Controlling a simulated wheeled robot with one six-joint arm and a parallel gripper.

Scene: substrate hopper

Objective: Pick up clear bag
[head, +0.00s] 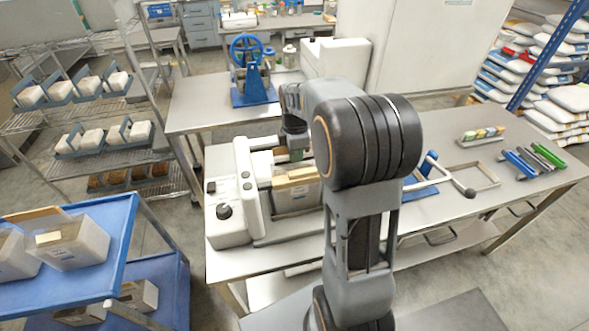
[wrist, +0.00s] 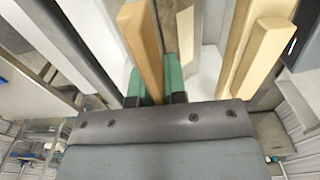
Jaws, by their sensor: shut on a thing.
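A clear bag (head: 292,199) with pale contents and a tan top strip stands upright in the white machine on the bench in the head view. My gripper (head: 297,156) reaches down at the back of the machine, just behind the front tan strip. In the wrist view its green fingertips (wrist: 160,88) are shut on a narrow tan strip, the top of a clear bag (wrist: 98,28). A second, wider tan strip (wrist: 262,50) is to the right, apart from the fingers. The lower part of the held bag is hidden in the head view.
The white machine (head: 228,222) closely surrounds the bag. A blue cart (head: 30,285) with more tan-topped bags (head: 75,247) stands at the left. A blue hand-wheel press (head: 254,95) is behind. Small tools (head: 535,160) lie at the right of the bench.

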